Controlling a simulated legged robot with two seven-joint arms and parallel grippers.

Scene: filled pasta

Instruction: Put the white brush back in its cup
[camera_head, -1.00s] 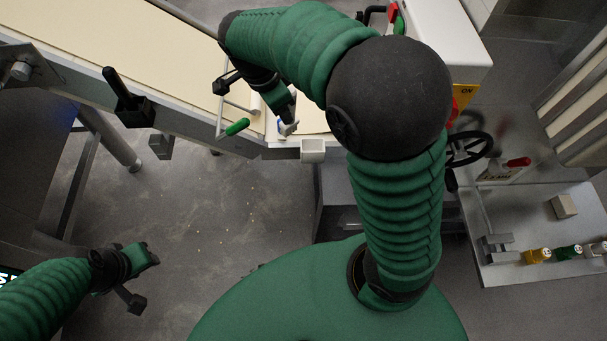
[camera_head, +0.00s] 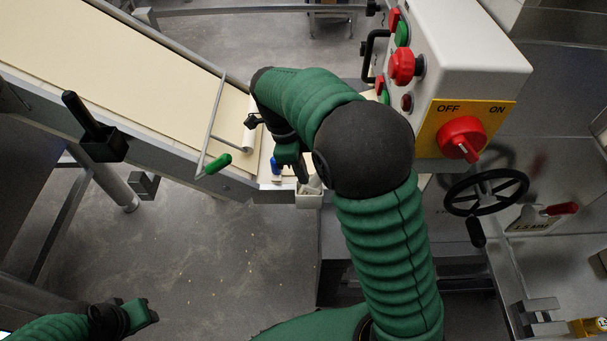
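The white cup (camera_head: 308,201) hangs on the near edge of the conveyor, at the middle of the head view. My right gripper (camera_head: 302,177) points down right at the cup's mouth. A small pale piece (camera_head: 314,184) shows beside its fingertips, over the cup; it may be part of the white brush, but my arm and fingers hide most of it. I cannot tell whether the fingers are closed on it. A small blue and white item (camera_head: 276,169) lies at the belt end, left of the gripper. My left gripper (camera_head: 148,312) is low at the left, away from everything.
A black handle stands in a black holder (camera_head: 104,143) on the conveyor rail. A wire guard with a green grip (camera_head: 217,163) is left of my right gripper. A control box (camera_head: 455,70) with red knobs and a black handwheel (camera_head: 486,192) stand to the right. Open floor lies below.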

